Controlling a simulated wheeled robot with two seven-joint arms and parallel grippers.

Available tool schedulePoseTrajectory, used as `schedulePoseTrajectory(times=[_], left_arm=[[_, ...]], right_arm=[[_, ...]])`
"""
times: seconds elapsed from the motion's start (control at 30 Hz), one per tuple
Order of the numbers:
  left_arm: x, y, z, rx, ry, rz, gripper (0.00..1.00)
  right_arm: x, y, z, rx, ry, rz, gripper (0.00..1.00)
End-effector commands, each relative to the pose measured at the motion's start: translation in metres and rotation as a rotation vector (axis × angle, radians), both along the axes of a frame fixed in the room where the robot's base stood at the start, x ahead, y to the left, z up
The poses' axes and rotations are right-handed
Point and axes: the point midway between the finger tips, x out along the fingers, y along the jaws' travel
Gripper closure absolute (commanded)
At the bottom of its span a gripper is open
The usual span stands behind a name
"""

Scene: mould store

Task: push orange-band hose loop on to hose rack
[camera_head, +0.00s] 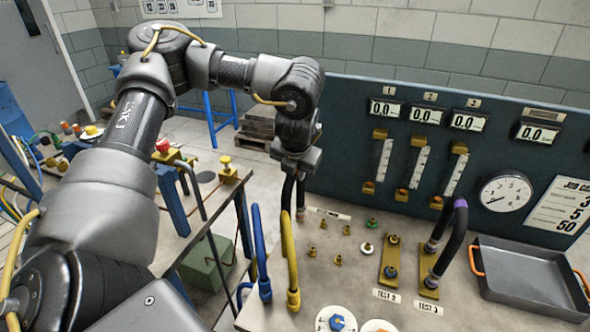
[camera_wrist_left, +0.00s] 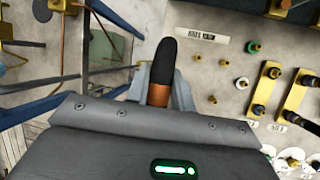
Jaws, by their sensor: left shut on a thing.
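My left gripper (camera_head: 297,160) points down over the far left edge of the bench and is shut on the orange-band hose loop. The loop's black hose (camera_head: 288,192) hangs below the gripper as two legs, and its lower ends are close to the bench. In the left wrist view the hose's orange band (camera_wrist_left: 158,95) sits between the fingers, with the black part (camera_wrist_left: 164,65) beyond. A small white label (camera_head: 328,213), which seems to read hose rack, lies just right of the loop. The rack itself is hard to make out. My right gripper is not in view.
Blue (camera_head: 259,250) and yellow (camera_head: 290,255) hoses stand at the bench's left edge. A purple-band hose (camera_head: 453,240) arches near the gauge panel (camera_head: 345,115). A grey tray (camera_head: 530,275) lies at right.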

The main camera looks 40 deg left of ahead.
Motion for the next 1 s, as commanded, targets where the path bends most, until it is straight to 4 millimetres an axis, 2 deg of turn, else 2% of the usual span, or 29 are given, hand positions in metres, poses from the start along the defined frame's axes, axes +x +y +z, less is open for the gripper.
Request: schedulePoseTrajectory(times=[0.87,0.9,1.0], left_arm=[[0.0017,0.0007,-0.0013,0.002,-0.008,0.002,1.0],[0.0017,0.0006,-0.0012,0.002,-0.008,0.002,0.74],[0.0014,0.0005,-0.0016,0.001,-0.006,0.002,0.61]], right_arm=[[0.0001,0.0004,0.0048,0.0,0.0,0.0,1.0],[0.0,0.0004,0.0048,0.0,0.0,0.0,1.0],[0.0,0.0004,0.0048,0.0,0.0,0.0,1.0]])
